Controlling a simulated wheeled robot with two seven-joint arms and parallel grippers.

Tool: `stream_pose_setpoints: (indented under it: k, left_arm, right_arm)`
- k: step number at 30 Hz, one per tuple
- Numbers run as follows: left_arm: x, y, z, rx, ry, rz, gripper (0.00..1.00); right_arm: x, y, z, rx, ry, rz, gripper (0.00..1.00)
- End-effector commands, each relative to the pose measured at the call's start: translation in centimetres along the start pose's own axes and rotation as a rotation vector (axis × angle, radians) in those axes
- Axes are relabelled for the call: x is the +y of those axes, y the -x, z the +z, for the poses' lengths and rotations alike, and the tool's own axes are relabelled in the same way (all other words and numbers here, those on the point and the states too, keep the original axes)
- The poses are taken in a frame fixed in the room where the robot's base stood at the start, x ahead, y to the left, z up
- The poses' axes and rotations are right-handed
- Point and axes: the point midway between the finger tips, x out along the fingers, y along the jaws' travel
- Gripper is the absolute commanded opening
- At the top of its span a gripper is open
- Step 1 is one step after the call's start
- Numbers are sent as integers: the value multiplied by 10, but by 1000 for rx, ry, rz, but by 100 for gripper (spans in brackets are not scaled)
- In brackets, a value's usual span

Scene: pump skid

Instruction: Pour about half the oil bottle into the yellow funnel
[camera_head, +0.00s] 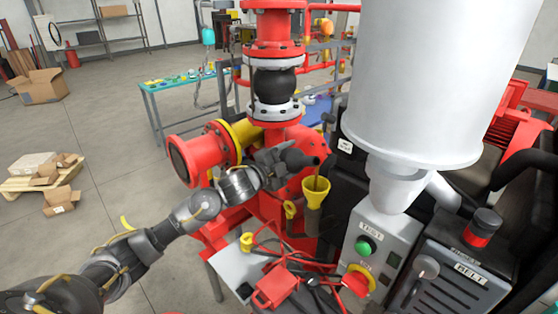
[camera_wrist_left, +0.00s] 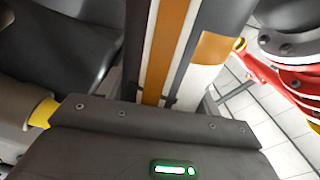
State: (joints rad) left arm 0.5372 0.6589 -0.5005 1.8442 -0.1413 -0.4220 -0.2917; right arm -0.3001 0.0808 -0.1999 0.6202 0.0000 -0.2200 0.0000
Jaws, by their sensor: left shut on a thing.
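My left gripper (camera_head: 274,164) is shut on the dark grey oil bottle (camera_head: 298,159) beside the red pump. The bottle lies tipped over near level, its narrow end pointing right. That end is above the mouth of the yellow funnel (camera_head: 316,187), close to its rim; I cannot tell whether they touch. No oil stream can be made out. The funnel's spout end and inside are hidden. My right gripper is not in view.
A large white cylinder (camera_head: 435,80) blocks much of the right side. Below it are a grey TEST panel (camera_head: 368,248) and a BELT box (camera_head: 465,280). Red piping and a flange (camera_head: 190,160) stand close behind my left arm. Red clamps and cables (camera_head: 285,285) lie in front.

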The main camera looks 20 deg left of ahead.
Motion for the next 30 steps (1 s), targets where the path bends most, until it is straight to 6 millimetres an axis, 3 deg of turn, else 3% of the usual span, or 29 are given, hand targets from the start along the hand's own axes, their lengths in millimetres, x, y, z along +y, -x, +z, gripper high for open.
stream_pose_setpoints:
  k: [30]
  left_arm:
    - [-6, 0, -1, 2, -45, -4, 35]
  right_arm:
    - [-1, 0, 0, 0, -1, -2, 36]
